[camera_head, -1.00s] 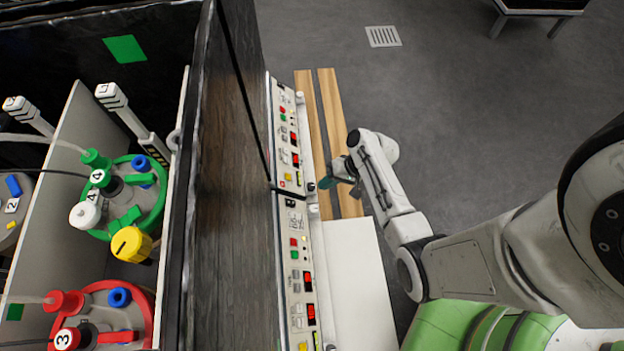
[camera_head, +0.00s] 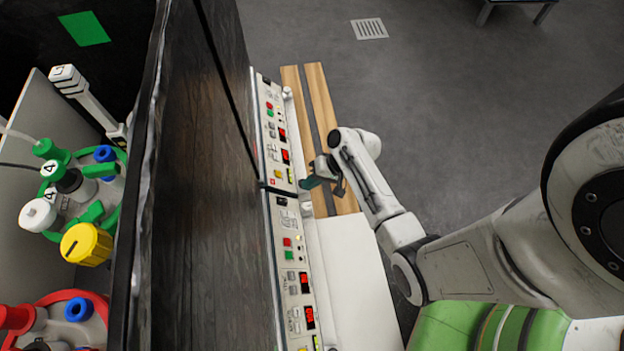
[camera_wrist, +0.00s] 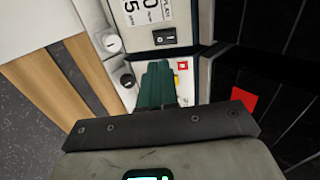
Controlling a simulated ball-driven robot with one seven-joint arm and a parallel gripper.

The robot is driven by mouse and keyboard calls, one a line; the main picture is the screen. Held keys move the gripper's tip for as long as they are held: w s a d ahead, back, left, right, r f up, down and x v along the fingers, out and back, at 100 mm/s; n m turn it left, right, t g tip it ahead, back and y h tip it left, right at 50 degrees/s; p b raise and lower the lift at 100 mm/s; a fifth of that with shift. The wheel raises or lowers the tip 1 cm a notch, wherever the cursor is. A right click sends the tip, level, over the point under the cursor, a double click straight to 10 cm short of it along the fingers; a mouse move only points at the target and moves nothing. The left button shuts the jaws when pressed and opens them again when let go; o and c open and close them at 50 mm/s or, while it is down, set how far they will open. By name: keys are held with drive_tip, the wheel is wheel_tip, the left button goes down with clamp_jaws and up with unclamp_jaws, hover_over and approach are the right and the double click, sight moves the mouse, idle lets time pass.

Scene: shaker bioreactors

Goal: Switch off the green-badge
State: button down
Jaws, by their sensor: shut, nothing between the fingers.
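A green badge (camera_head: 84,28) is on the dark surface at the upper left in the head view. Two control panels run down the front of the dark cabinets: a far one (camera_head: 262,108) and a near one (camera_head: 282,228). My gripper (camera_head: 308,183) is shut and empty at the edge of the panels, by the seam between them. In the wrist view its green fingers (camera_wrist: 155,85) are closed together over the pale panel. A black rocker switch (camera_wrist: 163,38) lies just beyond the fingertips, across the seam. Its setting is too small to read.
A red badge (camera_wrist: 243,99) is on the dark wall right of my fingers. Knobs (camera_wrist: 112,43) sit on the panel edge. A wooden-topped bench (camera_head: 324,105) and white top (camera_head: 352,270) stand beside the panels. Open floor (camera_head: 440,110) lies beyond.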

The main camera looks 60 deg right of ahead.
sight(285, 201)
drive_tip(key=b+x, duration=0.4)
drive_tip(key=x, duration=0.5)
drive_tip(key=shift+f+b, duration=0.2)
drive_tip(key=shift+b, duration=0.2)
drive_tip(key=shift+w+a+f, duration=0.2)
drive_tip(key=shift+w+f, duration=0.05)
drive_tip(key=shift+s, duration=0.1)
